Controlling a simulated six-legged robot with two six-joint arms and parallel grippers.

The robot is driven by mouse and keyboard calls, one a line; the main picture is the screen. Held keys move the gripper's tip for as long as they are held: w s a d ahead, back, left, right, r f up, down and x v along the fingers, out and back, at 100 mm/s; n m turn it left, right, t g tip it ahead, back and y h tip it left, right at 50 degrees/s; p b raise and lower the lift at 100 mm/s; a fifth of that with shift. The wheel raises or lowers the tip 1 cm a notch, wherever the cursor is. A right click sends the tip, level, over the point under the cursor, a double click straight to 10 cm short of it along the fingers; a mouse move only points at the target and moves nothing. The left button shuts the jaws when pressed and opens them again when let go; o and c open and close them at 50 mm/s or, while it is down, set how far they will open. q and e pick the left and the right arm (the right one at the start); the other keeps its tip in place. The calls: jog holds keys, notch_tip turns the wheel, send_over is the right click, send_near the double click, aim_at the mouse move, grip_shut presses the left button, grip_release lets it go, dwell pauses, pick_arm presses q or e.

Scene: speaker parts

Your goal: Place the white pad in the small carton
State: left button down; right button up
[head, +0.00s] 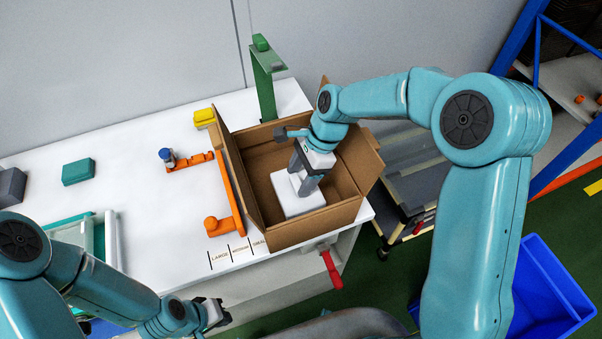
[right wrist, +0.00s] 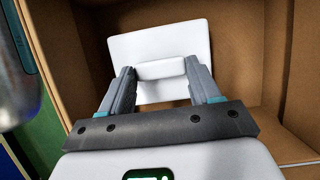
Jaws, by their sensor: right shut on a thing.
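The small carton (head: 318,228) is an open brown cardboard box at the right end of the white table. The white pad (head: 297,198) is a flat white block with a raised grip on top, inside the carton near its front left part. My right gripper (head: 304,182) reaches down into the carton and is shut on the pad's raised grip. In the right wrist view the pad (right wrist: 160,45) shows between the two fingers, with the carton wall (right wrist: 240,60) around it. I cannot tell whether the pad touches the carton floor. My left gripper (head: 219,314) is at the table's front edge, apart from the carton; its jaws are unclear.
An orange bracket (head: 228,195) lies along the carton's left side. A green post (head: 265,90) stands behind the carton. A yellow block (head: 204,117), a teal block (head: 78,172) and a grey block (head: 11,187) are on the table. A blue bin (head: 545,290) stands on the floor at right.

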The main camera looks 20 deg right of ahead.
jog(key=shift+w+f, duration=0.1)
jog(key=shift+f, duration=0.4)
jog(key=o, duration=1.3)
jog(key=shift+r, duration=0.15)
jog(key=v, duration=1.3)
jog(key=shift+a, duration=0.2)
